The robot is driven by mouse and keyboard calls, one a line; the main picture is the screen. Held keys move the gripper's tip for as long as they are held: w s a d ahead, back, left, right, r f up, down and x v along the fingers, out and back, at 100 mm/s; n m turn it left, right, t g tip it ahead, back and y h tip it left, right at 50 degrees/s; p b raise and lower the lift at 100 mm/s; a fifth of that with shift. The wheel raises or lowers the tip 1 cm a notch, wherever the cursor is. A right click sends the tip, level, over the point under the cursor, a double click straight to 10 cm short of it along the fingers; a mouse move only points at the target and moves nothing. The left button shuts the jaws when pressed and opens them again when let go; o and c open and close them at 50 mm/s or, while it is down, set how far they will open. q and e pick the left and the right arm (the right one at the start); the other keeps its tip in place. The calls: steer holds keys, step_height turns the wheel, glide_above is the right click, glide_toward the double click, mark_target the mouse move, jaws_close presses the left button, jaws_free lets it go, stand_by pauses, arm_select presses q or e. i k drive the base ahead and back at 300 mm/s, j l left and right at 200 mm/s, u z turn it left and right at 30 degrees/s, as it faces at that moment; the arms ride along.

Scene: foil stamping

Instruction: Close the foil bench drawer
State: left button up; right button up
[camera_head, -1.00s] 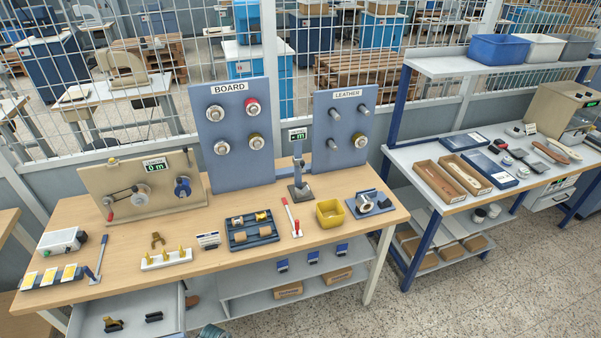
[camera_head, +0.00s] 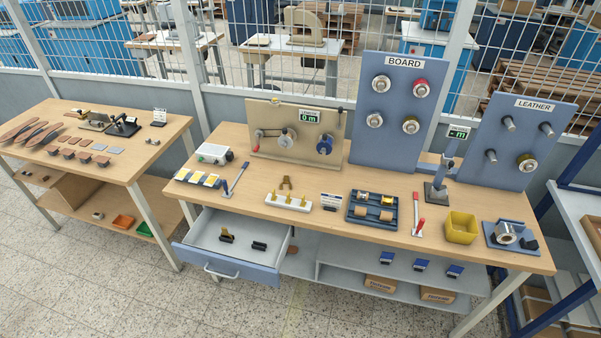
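The foil bench drawer (camera_head: 228,269) is pulled out below the left part of the wooden foil bench (camera_head: 385,232). Its blue front has a grey bar handle (camera_head: 221,273) and faces me at the lower left. Inside the drawer lie a black and yellow item (camera_head: 227,236) and a small black item (camera_head: 259,246), apart from each other. Neither of my grippers shows in the head view.
A second wooden table (camera_head: 150,158) stands to the left with leather pieces and small tools on it. A blue-framed rack (camera_head: 570,205) stands at the right edge. Open speckled floor (camera_head: 110,285) lies in front of the drawer.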

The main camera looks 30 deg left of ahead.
mark_target(257, 250)
steer(key=u, duration=2)
